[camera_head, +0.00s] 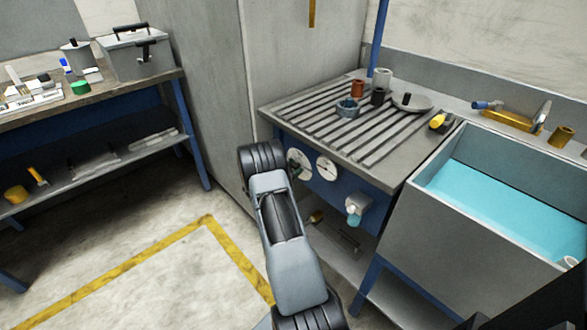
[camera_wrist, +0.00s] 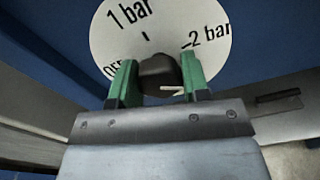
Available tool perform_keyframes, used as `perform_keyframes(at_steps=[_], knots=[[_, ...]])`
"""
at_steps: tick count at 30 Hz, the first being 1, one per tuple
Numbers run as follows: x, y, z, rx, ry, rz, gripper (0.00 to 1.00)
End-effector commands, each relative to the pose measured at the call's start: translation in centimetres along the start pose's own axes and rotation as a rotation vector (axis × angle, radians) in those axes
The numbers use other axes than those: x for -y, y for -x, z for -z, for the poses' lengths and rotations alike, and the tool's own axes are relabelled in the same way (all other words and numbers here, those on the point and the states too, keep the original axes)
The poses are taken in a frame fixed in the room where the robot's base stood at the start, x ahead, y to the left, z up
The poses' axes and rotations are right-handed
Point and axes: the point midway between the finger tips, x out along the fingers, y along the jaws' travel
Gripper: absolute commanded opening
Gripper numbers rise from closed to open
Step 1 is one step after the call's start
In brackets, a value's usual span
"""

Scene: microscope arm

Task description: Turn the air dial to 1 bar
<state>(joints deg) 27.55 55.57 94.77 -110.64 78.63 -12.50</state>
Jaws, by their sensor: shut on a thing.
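In the wrist view a white air dial (camera_wrist: 112,45) on a blue panel reads "OFF" at lower left, "1 bar" at upper left and "2 bar" at right. Its dark knob (camera_wrist: 158,72) sits between the green fingers of my gripper (camera_wrist: 153,84), which is shut on it. A short pale line on the knob lies nearly level, low and toward the right; I cannot tell for sure which mark it points to. In the head view two white dials, a left one (camera_head: 299,163) and a right one (camera_head: 327,168), show on the bench front; my arm hides the gripper.
The slatted bench top (camera_head: 330,118) carries cups, a bowl and a plate. A small tap-like fitting (camera_head: 355,207) juts out right of the dials. A water-filled sink (camera_head: 480,205) stands at right and a workbench (camera_head: 100,90) at left. The floor at left is clear.

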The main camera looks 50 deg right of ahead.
Motion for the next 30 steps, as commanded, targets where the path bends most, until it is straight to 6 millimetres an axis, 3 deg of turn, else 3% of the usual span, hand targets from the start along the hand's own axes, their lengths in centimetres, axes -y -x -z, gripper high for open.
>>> perform_keyframes(at_steps=[11, 30], knots=[[0.18, 0.07, 0.45, 0.003, -0.159, 0.001, 0.19], [0.36, 0.15, 0.84, 0.002, -0.763, -0.001, 0.19]])
